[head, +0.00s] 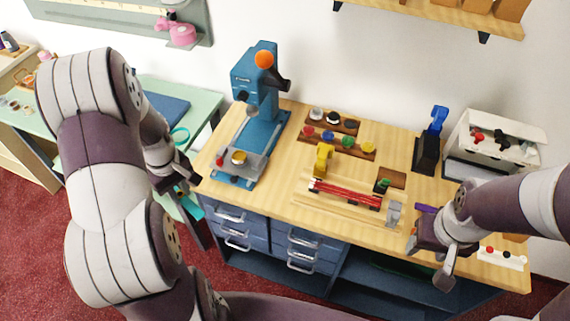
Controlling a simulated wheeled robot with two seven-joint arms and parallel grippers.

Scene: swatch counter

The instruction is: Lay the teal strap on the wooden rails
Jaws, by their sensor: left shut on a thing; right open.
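My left gripper (184,184) is shut at the left edge of the wooden counter, partly hidden by my own arm. A teal piece (194,207), seemingly the teal strap, hangs just below its fingers, beside the counter's left end; most of it is hidden. The pale wooden rails (330,204) lie near the counter's front middle. A red strap (345,194) lies along them, between a yellow block (323,158) and a grey clamp-like piece (394,213). My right gripper (440,262) is open over the counter's front right, right of the rails, with nothing visible between its fingers.
A blue press (262,125) stands at the counter's left, between my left gripper and the rails. A rack of coloured knobs (337,142) is behind the rails. A black-and-blue tool (430,145) and a white box (492,145) stand at the back right.

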